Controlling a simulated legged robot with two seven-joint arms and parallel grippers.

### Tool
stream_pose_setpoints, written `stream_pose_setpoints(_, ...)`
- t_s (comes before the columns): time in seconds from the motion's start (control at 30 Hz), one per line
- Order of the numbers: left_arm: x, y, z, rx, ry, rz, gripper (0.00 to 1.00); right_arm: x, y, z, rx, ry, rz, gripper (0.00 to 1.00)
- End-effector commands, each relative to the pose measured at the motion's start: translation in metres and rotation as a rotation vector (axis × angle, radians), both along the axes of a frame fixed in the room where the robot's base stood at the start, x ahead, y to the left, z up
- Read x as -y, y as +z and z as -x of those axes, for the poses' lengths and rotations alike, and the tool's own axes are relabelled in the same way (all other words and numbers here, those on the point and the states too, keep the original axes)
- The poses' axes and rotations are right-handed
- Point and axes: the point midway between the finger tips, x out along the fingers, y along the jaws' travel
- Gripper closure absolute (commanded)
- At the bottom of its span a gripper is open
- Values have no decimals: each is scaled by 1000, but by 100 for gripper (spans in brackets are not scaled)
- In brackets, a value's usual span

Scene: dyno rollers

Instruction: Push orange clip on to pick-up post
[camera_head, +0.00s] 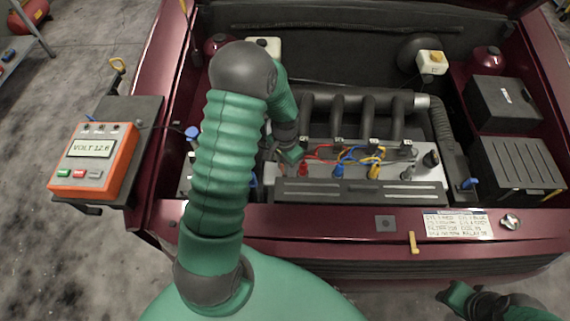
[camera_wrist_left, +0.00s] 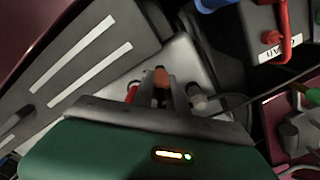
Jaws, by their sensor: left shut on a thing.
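My left gripper (camera_head: 292,155) reaches down at the left end of the engine's grey top, beside the red plug boot (camera_head: 303,169). In the left wrist view its fingers (camera_wrist_left: 157,95) are shut on the small orange clip (camera_wrist_left: 161,76), whose top shows between them. The clip is hidden in the head view. A light grey cylindrical stub (camera_wrist_left: 197,97) stands just right of the fingers in the wrist view; I cannot tell whether it is the pick-up post or whether the clip touches anything. My right gripper (camera_head: 455,297) is at the lower right, away from the engine; its jaws are unclear.
The orange volt meter (camera_head: 93,160) reads about 12.6 on the left shelf. Red, blue and yellow leads cross the engine near my left gripper. The ribbed black cover (camera_head: 360,193) lies in front. A yellow hook (camera_head: 414,243) is on the front panel.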

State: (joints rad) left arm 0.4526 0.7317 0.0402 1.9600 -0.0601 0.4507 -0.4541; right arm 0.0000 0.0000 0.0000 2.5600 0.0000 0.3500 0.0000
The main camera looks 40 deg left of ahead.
Motion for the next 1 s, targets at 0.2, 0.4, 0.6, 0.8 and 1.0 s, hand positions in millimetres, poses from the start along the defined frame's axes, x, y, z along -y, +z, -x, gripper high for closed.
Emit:
stream_pose_setpoints(0.2,0,0,0,1,0,-1,100,0,0,0,0,0,0,66)
stream_pose_setpoints(0.4,0,-1,0,1,0,0,100,0,0,0,0,0,0,66)
stream_pose_setpoints(0.6,0,-5,0,1,0,-1,100,0,1,0,0,0,0,66)
stream_pose_setpoints(0.8,0,-7,0,1,0,0,100,0,-1,0,0,0,0,66)
stream_pose_setpoints(1.0,0,-11,0,0,0,0,100,0,-2,0,0,0,0,66)
